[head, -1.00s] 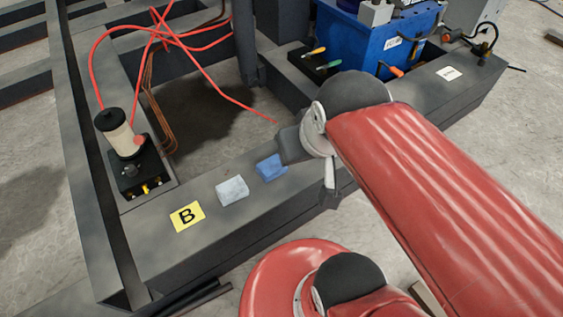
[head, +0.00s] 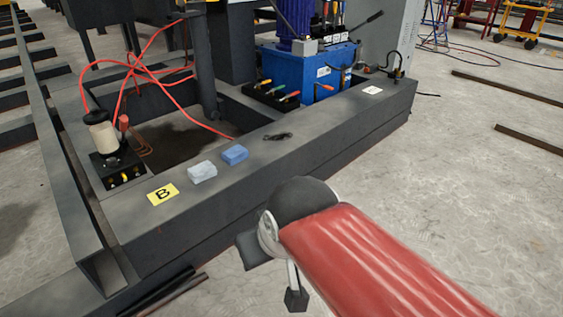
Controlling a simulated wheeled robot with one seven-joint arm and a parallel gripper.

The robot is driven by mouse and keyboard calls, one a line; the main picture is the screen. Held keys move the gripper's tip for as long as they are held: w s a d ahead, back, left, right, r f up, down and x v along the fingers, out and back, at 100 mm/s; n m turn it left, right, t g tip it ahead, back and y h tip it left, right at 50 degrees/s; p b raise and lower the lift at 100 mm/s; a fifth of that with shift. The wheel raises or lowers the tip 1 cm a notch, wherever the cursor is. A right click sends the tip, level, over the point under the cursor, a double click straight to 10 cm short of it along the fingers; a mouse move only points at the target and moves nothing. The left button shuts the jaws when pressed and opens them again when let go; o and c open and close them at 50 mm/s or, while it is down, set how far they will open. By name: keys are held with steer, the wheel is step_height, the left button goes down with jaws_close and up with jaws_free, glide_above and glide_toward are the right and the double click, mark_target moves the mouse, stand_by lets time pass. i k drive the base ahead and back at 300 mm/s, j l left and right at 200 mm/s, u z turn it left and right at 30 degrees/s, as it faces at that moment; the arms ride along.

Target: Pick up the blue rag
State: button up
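The blue rag (head: 235,154) lies folded on top of the dark steel beam (head: 300,143), just right of a white-grey rag (head: 203,172). My red arm reaches in from the lower right. My gripper (head: 272,270) hangs in front of the beam, below and to the right of the blue rag and clear of it.
A yellow card marked B (head: 163,194) lies left of the rags. A black and beige device (head: 110,150) with red hoses stands on the left beam. A black object (head: 278,136) lies right of the blue rag. A blue power unit (head: 300,72) stands behind.

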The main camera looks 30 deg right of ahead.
mark_target(237, 154)
steer(key=i+l+z, duration=0.1)
steer(key=i+z, duration=0.65)
steer(key=i+j+z, duration=0.15)
steer(key=i+z, duration=0.25)
steer(key=i, duration=0.1)
